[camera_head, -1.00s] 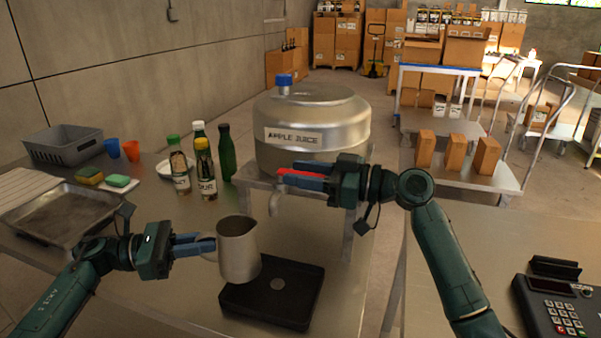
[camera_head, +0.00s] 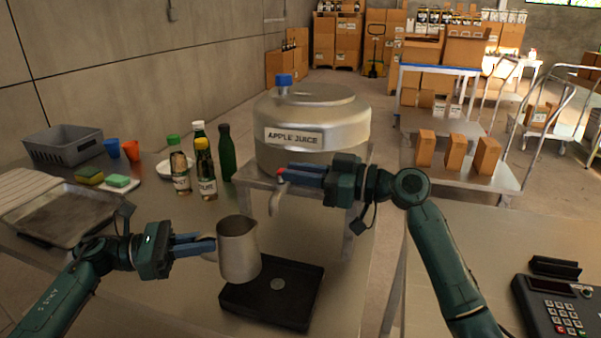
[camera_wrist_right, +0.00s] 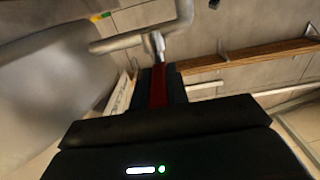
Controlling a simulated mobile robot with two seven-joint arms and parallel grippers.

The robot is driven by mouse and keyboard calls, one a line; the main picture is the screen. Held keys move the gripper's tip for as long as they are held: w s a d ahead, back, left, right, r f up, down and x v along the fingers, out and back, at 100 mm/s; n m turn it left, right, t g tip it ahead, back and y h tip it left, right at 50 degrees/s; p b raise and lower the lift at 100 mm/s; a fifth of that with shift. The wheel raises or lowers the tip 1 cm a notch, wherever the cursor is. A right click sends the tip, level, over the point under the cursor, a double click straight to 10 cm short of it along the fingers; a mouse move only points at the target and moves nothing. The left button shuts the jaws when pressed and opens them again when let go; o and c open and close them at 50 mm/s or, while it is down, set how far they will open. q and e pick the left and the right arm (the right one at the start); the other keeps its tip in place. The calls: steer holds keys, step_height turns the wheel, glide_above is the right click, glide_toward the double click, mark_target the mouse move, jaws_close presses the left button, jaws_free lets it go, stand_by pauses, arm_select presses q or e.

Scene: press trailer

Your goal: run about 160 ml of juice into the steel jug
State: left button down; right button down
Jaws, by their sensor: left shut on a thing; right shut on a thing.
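The steel jug (camera_head: 239,252) is upright at the left back part of the black drip tray (camera_head: 262,312); I cannot tell whether it touches the tray. My left gripper (camera_head: 208,245) is shut on the jug's handle from the left. The apple juice tank (camera_head: 345,115) stands on a steel stand behind. Its tap spout (camera_head: 274,201) points down, right of and above the jug's mouth in the picture. My right gripper (camera_head: 288,174) is shut on the red tap lever (camera_head: 280,175). The lever also shows between the fingers in the right wrist view (camera_wrist_right: 158,85). I see no juice stream. The jug's inside level is hidden.
Several bottles (camera_head: 207,170) stand left of the tank. A metal tray (camera_head: 62,213), sponges (camera_head: 117,181), cups (camera_head: 131,150) and a grey crate (camera_head: 63,145) are further left. A card terminal (camera_head: 555,308) sits on the right counter.

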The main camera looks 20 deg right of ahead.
steer(key=shift+t, duration=0.3)
steer(key=shift+s+a+f+m+t+h, duration=0.1)
steer(key=shift+s+m+t+h, duration=0.05)
steer(key=shift+m+t+h, duration=0.3)
steer(key=shift+s+a+m+t+h, duration=0.1)
steer(key=shift+s+m+t+h, duration=0.05)
steer(key=shift+m+t+h, duration=0.25)
steer(key=shift+s+a+m+t+h, duration=0.2)
steer(key=shift+a+m+t+h, duration=0.15)
steer(key=shift+m+t+h, duration=0.8)
steer(key=shift+s+a+m+t+h, duration=0.2)
steer(key=shift+a+m+t+h, duration=0.35)
steer(key=shift+m+h, duration=1.05)
steer(key=shift+s+a+m+t+h, duration=0.2)
steer(key=shift+m+t+h, duration=0.75)
steer(key=shift+h, duration=0.95)
steer(key=c, duration=1.4)
jaws_free()
steer(key=shift+o, duration=0.2)
steer(key=shift+s, duration=0.1)
